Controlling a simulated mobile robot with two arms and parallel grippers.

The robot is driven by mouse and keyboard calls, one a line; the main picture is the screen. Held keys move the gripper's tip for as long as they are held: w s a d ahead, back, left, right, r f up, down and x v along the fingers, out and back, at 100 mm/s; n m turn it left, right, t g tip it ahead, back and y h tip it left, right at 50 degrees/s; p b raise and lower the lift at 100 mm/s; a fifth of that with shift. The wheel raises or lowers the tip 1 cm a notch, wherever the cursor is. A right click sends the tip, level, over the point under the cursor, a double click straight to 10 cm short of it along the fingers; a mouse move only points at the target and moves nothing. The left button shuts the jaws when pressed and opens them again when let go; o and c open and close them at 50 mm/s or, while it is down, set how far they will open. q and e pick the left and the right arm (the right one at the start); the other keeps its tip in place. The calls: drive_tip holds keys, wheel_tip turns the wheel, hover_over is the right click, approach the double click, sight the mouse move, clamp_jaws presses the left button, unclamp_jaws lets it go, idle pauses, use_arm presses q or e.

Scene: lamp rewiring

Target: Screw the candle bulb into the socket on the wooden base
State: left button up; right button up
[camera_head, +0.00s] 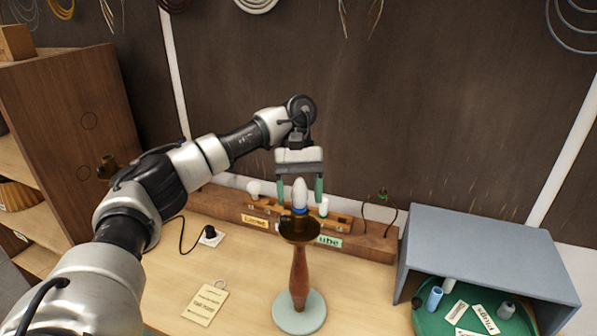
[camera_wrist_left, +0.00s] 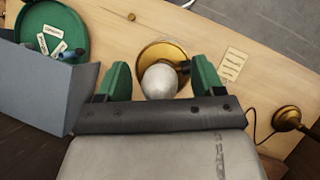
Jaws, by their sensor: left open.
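The white candle bulb (camera_head: 300,194) stands upright at the top of the lamp, above the brass cup (camera_head: 300,231) on the turned wooden base (camera_head: 299,268). A blue ring (camera_head: 300,210) shows at the bulb's lower end. How deep the bulb sits in the socket is hidden. My left gripper (camera_head: 300,186) points down from above, open, with one green finger on each side of the bulb. In the left wrist view the bulb's round tip (camera_wrist_left: 159,82) lies between the open fingers, with gaps on both sides. The brass cup (camera_wrist_left: 162,50) shows behind it. My right gripper is out of view.
A wooden rack (camera_head: 372,240) with other bulbs and labels runs along the back. A grey box (camera_head: 480,245) stands at the right over a green tray (camera_head: 430,318). The front table is mostly clear.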

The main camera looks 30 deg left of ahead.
use_arm(q)
drive_tip(key=v, duration=1)
drive_tip(key=shift+r, duration=0.2)
drive_tip(key=shift+f, duration=0.1)
